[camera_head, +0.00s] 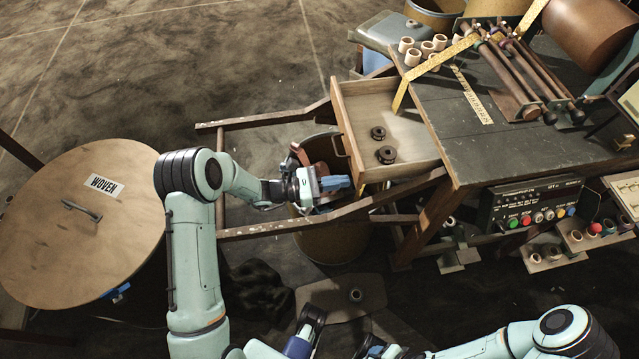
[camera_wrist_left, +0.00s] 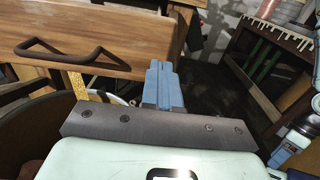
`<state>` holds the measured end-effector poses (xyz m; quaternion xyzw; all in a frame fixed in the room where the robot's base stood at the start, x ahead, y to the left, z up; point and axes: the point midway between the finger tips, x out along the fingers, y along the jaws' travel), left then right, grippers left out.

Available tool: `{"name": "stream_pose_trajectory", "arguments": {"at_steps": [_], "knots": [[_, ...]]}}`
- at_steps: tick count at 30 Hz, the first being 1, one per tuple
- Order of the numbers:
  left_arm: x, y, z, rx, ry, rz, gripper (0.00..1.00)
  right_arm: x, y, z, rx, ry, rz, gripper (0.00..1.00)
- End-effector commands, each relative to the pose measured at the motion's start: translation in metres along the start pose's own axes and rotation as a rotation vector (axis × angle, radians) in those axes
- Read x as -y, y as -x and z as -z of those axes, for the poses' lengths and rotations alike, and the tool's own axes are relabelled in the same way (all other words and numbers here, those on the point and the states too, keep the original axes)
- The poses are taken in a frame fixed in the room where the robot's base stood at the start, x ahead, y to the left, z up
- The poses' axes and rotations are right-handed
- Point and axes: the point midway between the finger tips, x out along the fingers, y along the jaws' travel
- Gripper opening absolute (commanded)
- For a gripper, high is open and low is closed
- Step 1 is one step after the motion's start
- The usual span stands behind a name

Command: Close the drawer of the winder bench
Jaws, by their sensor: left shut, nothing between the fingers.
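The wooden drawer (camera_head: 385,100) of the winder bench (camera_head: 480,150) is pulled out to the left. Two dark ring-like parts (camera_head: 386,155) lie inside it. Its front panel (camera_wrist_left: 130,28) with a dark bar handle (camera_wrist_left: 70,53) fills the upper left of the left wrist view. My left gripper (camera_head: 336,183) is shut and empty, its blue fingers close together beside the drawer front's near end. In the left wrist view the fingertips (camera_wrist_left: 160,75) overlap the panel's right end, right of the handle. I cannot tell whether they touch it.
Wooden rails (camera_head: 290,226) extend left from the bench, with a bin (camera_head: 340,240) between them under the drawer. A round lid marked WOVEN (camera_head: 85,235) is at the left. A control box (camera_head: 530,205) with buttons is on the bench's near side. Rolls and rollers crowd the bench top.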

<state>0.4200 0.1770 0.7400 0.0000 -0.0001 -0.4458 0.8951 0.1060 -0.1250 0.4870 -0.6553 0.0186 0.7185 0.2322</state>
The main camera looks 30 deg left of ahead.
Motion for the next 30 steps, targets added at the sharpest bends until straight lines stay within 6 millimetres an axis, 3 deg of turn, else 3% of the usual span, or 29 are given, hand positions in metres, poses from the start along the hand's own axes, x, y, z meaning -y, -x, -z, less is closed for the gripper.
{"name": "stream_pose_trajectory", "arguments": {"at_steps": [6, 19, 23, 30], "knots": [[0.000, -0.016, 0.000, 0.000, -0.001, 0.000, 0.00, 0.000, -0.001, 0.001, -0.002, 0.000, 0.000, 0.62], [0.000, -0.023, 0.000, 0.001, -0.002, 0.002, 0.00, 0.000, -0.002, 0.001, -0.002, 0.000, 0.000, 0.62], [0.001, -0.049, 0.002, 0.003, -0.002, 0.005, 0.00, -0.001, -0.006, 0.003, -0.007, 0.001, 0.001, 0.62], [0.001, -0.120, 0.003, 0.002, -0.001, 0.005, 0.00, -0.006, -0.020, 0.024, -0.062, -0.004, 0.000, 0.62]]}}
